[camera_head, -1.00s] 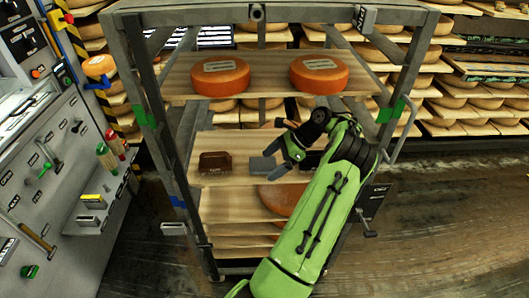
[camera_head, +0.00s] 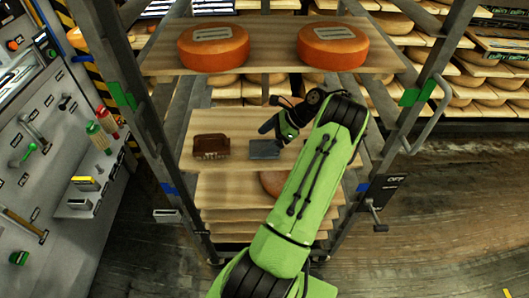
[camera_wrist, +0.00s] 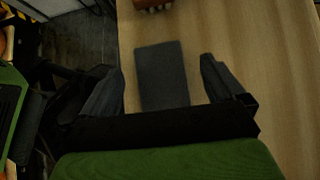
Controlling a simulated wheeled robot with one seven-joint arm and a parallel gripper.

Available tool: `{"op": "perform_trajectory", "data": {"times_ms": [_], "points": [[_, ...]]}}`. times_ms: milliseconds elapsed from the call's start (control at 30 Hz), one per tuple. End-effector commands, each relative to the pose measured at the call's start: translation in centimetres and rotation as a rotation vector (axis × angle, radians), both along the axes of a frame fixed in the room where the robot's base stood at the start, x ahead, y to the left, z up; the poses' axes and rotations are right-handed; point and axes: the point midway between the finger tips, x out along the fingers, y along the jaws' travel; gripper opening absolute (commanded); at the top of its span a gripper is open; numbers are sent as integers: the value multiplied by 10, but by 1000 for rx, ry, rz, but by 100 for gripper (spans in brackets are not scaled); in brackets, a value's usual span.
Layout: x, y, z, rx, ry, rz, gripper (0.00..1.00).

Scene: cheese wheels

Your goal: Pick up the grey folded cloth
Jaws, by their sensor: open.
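The grey folded cloth (camera_head: 264,149) lies flat on the wooden shelf board (camera_head: 243,122) of the rack, right of a brown brush. In the wrist view the cloth (camera_wrist: 162,75) is a dark grey rectangle. My gripper (camera_wrist: 165,75) is open, with one finger on each side of the cloth and gaps to both. I cannot tell how high the fingers are above the board. In the head view my gripper (camera_head: 277,133) is at the cloth's upper right, partly hidden by my arm.
The brown brush (camera_head: 211,146) lies left of the cloth. Two orange cheese wheels (camera_head: 213,50) (camera_head: 333,48) sit on the board above. Rack posts stand on both sides. A tool panel (camera_head: 50,130) is at the left.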

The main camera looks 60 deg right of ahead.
Motion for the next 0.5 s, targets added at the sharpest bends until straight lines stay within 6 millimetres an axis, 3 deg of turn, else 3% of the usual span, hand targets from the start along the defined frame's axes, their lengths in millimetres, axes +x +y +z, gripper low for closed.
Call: {"op": "perform_trajectory", "data": {"times_ms": [200, 467, 500], "points": [[27, 15, -29, 3, 1, 4, 96], [30, 16, -29, 1, 0, 1, 96], [30, 16, -29, 1, 0, 1, 90]]}}
